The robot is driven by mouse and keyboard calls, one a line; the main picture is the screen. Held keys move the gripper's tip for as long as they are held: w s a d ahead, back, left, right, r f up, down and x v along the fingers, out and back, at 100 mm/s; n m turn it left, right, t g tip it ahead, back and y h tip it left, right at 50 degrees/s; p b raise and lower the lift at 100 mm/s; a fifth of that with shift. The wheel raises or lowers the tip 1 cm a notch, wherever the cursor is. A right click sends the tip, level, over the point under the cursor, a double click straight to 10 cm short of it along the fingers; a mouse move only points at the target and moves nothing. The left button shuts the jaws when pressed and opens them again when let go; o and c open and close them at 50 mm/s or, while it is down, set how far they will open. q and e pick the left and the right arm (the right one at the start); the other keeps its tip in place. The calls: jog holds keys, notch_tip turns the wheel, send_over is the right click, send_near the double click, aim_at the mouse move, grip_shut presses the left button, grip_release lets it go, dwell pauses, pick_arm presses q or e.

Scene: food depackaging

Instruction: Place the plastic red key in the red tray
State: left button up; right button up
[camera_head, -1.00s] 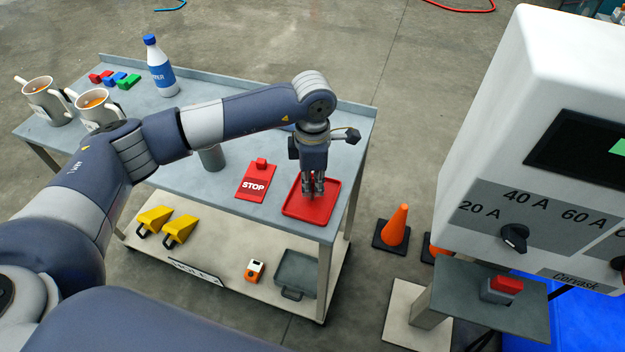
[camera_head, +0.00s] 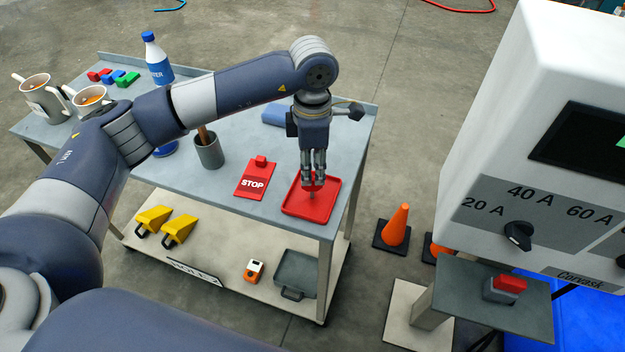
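The red tray (camera_head: 326,213) lies flat on the near right corner of the grey cart top. My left gripper (camera_head: 313,184) points straight down over the tray, its fingers close together. A small red piece with a thin pale stem (camera_head: 311,196) shows at the fingertips. It may be the plastic red key, but red on red makes it hard to separate from the tray. I cannot tell whether the fingers grip it or it rests in the tray below them. My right gripper is not in view.
A red STOP tag (camera_head: 254,183) lies left of the tray, and a grey cup (camera_head: 209,153) stands beyond it. A water bottle (camera_head: 157,62), mugs (camera_head: 35,92) and coloured blocks (camera_head: 127,79) stand farther left. An orange cone (camera_head: 396,226) and a control cabinet (camera_head: 500,140) are right.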

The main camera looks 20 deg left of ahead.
aim_at(312, 179)
pick_arm(q)
notch_tip(312, 179, up, 7)
jog(key=b, duration=0.1)
jog(key=shift+s, duration=0.1)
dwell(0.6)
